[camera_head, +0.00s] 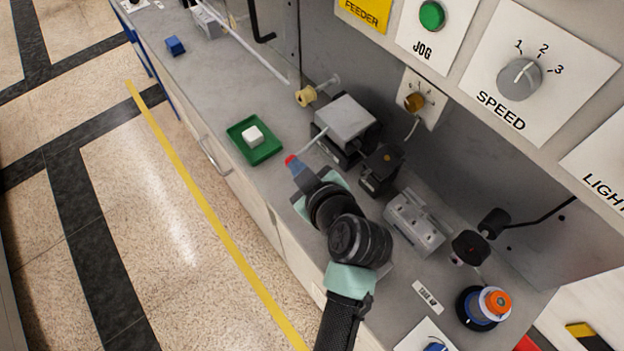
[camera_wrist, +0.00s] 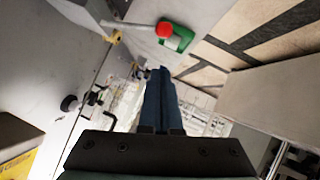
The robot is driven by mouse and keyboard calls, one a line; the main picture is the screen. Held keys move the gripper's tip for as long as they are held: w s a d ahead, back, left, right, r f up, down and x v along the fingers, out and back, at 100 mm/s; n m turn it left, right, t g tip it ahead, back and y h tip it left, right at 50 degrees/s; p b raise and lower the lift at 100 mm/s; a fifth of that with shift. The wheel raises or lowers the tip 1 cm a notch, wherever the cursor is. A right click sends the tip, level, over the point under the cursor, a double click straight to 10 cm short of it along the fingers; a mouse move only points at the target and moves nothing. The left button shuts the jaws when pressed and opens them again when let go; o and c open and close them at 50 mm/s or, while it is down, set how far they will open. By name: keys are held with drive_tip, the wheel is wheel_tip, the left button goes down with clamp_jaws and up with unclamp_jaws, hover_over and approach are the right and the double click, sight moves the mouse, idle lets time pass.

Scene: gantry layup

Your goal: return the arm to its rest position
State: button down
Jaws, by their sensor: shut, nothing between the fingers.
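My arm reaches up from the bottom of the head view over the grey bench. My gripper (camera_head: 299,171) is shut and empty, its blue fingers pressed together. In the wrist view, the shut fingers (camera_wrist: 162,72) point toward the upper middle of the picture. A red knob (camera_head: 290,159) on a pale lever rod stands just beyond the fingertips in the head view. In the wrist view, the red knob (camera_wrist: 164,29) shows apart from the tips, with its rod running left. My wrist and forearm hide part of the bench.
A green tray (camera_head: 267,153) holding a white block (camera_head: 252,135) lies left of my gripper. A grey-topped black machine (camera_head: 346,118), a black box (camera_head: 381,168) and a grey switch block (camera_head: 415,222) stand to the right. A blue cube (camera_head: 175,46) lies farther off. Floor left of the bench is clear.

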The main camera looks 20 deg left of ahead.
drive_tip(key=v, duration=0.5)
drive_tip(key=shift+d+r+b, duration=0.15)
drive_tip(key=shift+b, duration=0.15)
